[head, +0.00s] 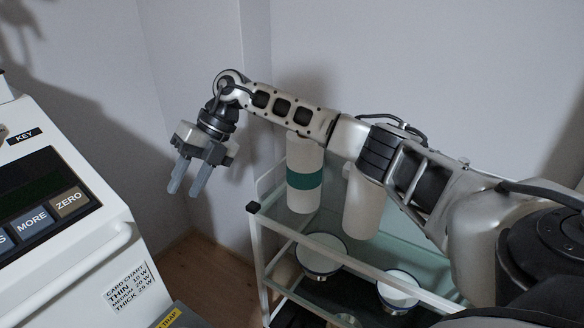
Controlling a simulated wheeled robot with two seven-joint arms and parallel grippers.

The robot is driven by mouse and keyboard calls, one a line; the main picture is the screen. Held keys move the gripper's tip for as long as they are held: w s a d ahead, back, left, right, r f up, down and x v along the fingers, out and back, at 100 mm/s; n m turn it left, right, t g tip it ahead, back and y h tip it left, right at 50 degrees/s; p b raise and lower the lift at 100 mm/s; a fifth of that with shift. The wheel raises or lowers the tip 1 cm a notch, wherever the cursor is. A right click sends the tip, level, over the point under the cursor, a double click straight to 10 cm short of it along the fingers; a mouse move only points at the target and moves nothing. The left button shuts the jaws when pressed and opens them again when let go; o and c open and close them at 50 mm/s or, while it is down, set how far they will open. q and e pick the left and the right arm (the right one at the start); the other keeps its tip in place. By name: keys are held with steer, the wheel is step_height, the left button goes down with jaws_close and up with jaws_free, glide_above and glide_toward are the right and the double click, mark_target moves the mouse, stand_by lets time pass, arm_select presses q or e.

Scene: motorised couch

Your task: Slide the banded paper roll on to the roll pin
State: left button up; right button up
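The banded paper roll (305,182) is white with a green band and stands upright on the glass top of a trolley. My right arm crosses in front of its upper end. My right gripper (187,191) hangs pointing down, left of the roll and apart from it, in the gap between the machine and the trolley. Its two fingers are parted with nothing between them. The roll pin cannot be made out. My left gripper is not in view.
A plain white roll (362,208) stands right of the banded one. The trolley (262,262) has white bowls (322,256) on a lower shelf. A pale machine (95,245) with a button panel stands at the left. Grey walls close off the back.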

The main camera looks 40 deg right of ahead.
steer(key=d+r+m+h, duration=0.2)
steer(key=d+r+h, duration=0.45)
steer(key=d, duration=0.75)
step_height(320, 180, up, 7)
steer(key=m+h, duration=0.1)
steer(key=m, duration=0.2)
glide_above(294, 137)
steer(key=f, duration=0.7)
steer(key=shift+w+f, duration=0.2)
steer(key=shift+f, duration=0.2)
steer(key=shift+s+f+p, duration=0.15)
steer(key=shift+f+p, duration=0.45)
steer(key=shift+f, duration=2.45)
jaws_close()
